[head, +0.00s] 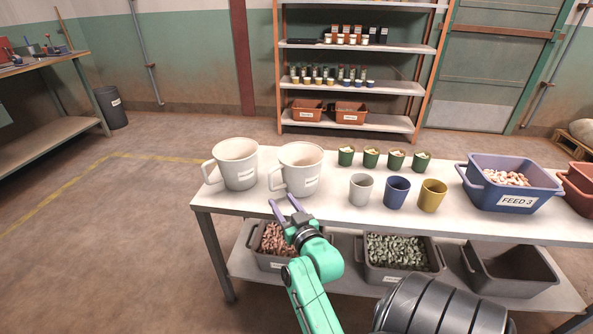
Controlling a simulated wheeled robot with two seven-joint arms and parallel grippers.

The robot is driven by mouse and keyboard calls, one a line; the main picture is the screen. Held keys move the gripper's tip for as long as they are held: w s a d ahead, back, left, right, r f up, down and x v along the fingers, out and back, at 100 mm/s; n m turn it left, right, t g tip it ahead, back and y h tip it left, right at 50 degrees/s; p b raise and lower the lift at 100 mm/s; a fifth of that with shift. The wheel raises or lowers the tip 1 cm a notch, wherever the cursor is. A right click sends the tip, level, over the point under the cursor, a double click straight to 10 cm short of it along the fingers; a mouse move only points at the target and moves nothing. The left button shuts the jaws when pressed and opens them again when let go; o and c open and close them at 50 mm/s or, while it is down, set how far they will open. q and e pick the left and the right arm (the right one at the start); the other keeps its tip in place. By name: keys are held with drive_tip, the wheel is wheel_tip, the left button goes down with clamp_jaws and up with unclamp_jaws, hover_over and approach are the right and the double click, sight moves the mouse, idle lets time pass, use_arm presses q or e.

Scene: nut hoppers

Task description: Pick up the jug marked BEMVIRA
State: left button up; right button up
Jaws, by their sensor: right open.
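Two large off-white jugs stand upright at the left end of the table. The left jug (237,165) and the right jug (299,170) each have a handle on the left side and a small white label on the front. The labels are too small to read, so I cannot tell which is marked BEMVIRA. My right gripper (283,203) is open and empty at the table's front edge. It is just in front of the right jug, below its handle, apart from it as far as I can tell. My left gripper is not in view.
Right of the jugs on the table (330,217) stand a grey cup (360,190), a blue cup (397,193), a yellow cup (432,196) and several small green cups. A blue FEED 3 bin (512,184) stands farther right. Grey bins fill the lower shelf. Left floor is clear.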

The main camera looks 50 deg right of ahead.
sight(270, 175)
drive_tip(key=x, duration=0.4)
drive_tip(key=r+x, duration=0.1)
drive_tip(key=x, duration=0.9)
drive_tip(key=shift+d+r+b, duration=0.35)
drive_tip(key=shift+w, duration=0.1)
clamp_jaws()
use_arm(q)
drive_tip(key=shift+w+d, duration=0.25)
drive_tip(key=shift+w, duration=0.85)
use_arm(e)
drive_tip(key=shift+r, duration=0.1)
